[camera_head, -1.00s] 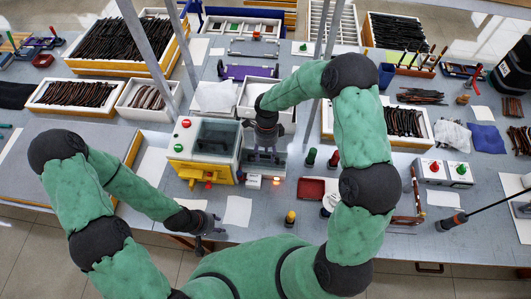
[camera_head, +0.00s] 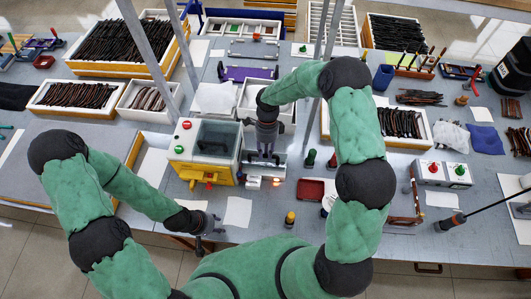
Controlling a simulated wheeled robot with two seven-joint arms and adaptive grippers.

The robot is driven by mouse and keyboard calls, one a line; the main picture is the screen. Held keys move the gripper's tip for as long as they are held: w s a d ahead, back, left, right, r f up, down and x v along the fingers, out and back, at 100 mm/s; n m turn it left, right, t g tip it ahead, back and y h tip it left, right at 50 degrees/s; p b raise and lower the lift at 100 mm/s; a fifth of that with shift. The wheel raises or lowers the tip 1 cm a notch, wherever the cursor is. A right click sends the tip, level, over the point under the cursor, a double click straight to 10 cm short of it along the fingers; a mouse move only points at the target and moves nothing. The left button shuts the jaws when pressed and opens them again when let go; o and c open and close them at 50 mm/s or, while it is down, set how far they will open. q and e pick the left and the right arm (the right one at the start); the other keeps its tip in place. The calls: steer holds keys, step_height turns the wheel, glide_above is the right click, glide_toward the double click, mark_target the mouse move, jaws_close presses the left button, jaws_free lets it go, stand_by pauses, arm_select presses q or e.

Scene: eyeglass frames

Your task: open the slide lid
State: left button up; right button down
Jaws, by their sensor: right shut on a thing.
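The yellow and white machine (camera_head: 190,160) stands at the middle of the bench, with a dark clear window on its top and red and green buttons. The slide lid is too small to tell apart; it seems to belong to the clear and metal part (camera_head: 250,160) at the machine's right side. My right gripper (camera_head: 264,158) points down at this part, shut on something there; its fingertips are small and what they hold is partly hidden. My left gripper (camera_head: 207,240) is low, in front of the machine near the bench's front edge, away from it; its fingers are too small to read.
A red tray (camera_head: 311,188), green bottles and a yellow-capped bottle (camera_head: 290,218) stand right of the machine. A white box (camera_head: 250,98) is behind. White paper (camera_head: 238,211) lies in front. A two-button box (camera_head: 442,173) is further right.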

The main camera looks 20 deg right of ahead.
arm_select(q)
steer(key=shift+r, duration=0.2)
arm_select(e)
steer(key=shift+w+d+r+g+y, duration=0.2)
steer(key=shift+w+g, duration=0.25)
steer(key=shift+g, duration=0.05)
steer(key=shift+w+d+r+g+y, duration=0.15)
steer(key=shift+w+g+y, duration=0.05)
steer(key=shift+w+g, duration=0.25)
arm_select(q)
steer(key=shift+f+b, duration=0.35)
steer(key=shift+f, duration=0.1)
arm_select(e)
steer(key=shift+w+d+r+g+y, duration=0.2)
steer(key=shift+w+g+y, duration=0.3)
steer(key=shift+g, duration=0.35)
arm_select(q)
steer(key=shift+f+b, duration=0.55)
arm_select(e)
steer(key=shift+w+d+r+g, duration=0.1)
steer(key=shift+w+d+g, duration=0.15)
steer(key=shift+w+g, duration=0.35)
steer(key=shift+r, duration=0.1)
steer(key=c, duration=1)
jaws_free()
steer(key=shift+c, duration=0.2)
steer(key=v, duration=0.7)
steer(key=shift+w+d, duration=0.2)
steer(key=shift+w, duration=0.05)
